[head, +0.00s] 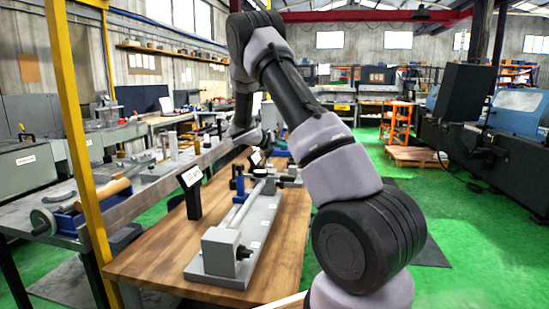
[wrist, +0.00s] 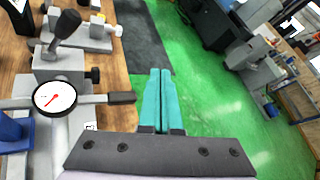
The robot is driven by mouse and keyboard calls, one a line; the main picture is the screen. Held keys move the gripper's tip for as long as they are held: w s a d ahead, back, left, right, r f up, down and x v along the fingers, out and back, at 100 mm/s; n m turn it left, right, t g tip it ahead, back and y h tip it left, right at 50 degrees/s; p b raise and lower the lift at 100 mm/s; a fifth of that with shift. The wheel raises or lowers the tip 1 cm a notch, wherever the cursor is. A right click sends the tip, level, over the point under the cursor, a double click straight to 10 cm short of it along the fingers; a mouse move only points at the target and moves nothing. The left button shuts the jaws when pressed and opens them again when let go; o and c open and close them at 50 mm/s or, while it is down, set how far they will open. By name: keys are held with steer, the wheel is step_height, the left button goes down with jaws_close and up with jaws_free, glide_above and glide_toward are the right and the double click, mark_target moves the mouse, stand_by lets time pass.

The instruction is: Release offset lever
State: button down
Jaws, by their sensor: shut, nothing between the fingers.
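My gripper (wrist: 160,75) shows in the wrist view as two teal fingers pressed together, with nothing between them. A horizontal lever with a black grip (wrist: 122,98) lies just left of the fingers in the picture, with a small gap between. A second black handle (wrist: 68,23) stands tilted on a grey block farther left. I cannot tell for sure which is the offset lever. A round white dial gauge (wrist: 54,96) with a red needle sits beside the horizontal lever. In the head view, the grey fixture (head: 262,222) lies on the wooden table; my arm hides part of its far end.
The wooden table (head: 150,262) has bare room around the fixture. A black stand with a white label (head: 192,190) rises at its left. A yellow post (head: 75,130) stands at the left. Green floor (wrist: 200,100) is open beyond the table edge.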

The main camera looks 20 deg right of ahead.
mark_target(267, 158)
steer(key=w+f+n+t, duration=0.1)
steer(key=w+f+n, duration=0.1)
steer(key=f+n, duration=0.1)
steer(key=w+a+f+n+t, duration=0.1)
steer(key=w+f+n, duration=0.1)
steer(key=w+n, duration=0.1)
steer(key=w+a+f+n+t, duration=0.1)
steer(key=w+f+n+t, duration=0.1)
steer(key=w+f+n, duration=0.1)
steer(key=shift+w+f+n, duration=0.1)
steer(key=shift+f+n, duration=0.25)
steer(key=shift+n, duration=0.15)
steer(key=shift+w+a+f+n, duration=0.2)
steer(key=shift+w+f+n, duration=0.1)
steer(key=shift+f+n, duration=0.15)
steer(key=w+d, duration=0.1)
steer(key=w, duration=0.1)
steer(key=w+d, duration=0.2)
steer(key=w, duration=0.1)
steer(key=w+d, duration=0.2)
steer(key=shift+w+d, duration=0.25)
steer(key=shift+w, duration=0.05)
steer(key=shift+w+a+r, duration=0.25)
steer(key=shift+a, duration=0.05)
steer(key=shift+a, duration=0.15)
steer(key=shift+w+a+r+n+t, duration=0.1)
steer(key=shift+w+r+n+t, duration=0.1)
steer(key=shift+n+t, duration=0.1)
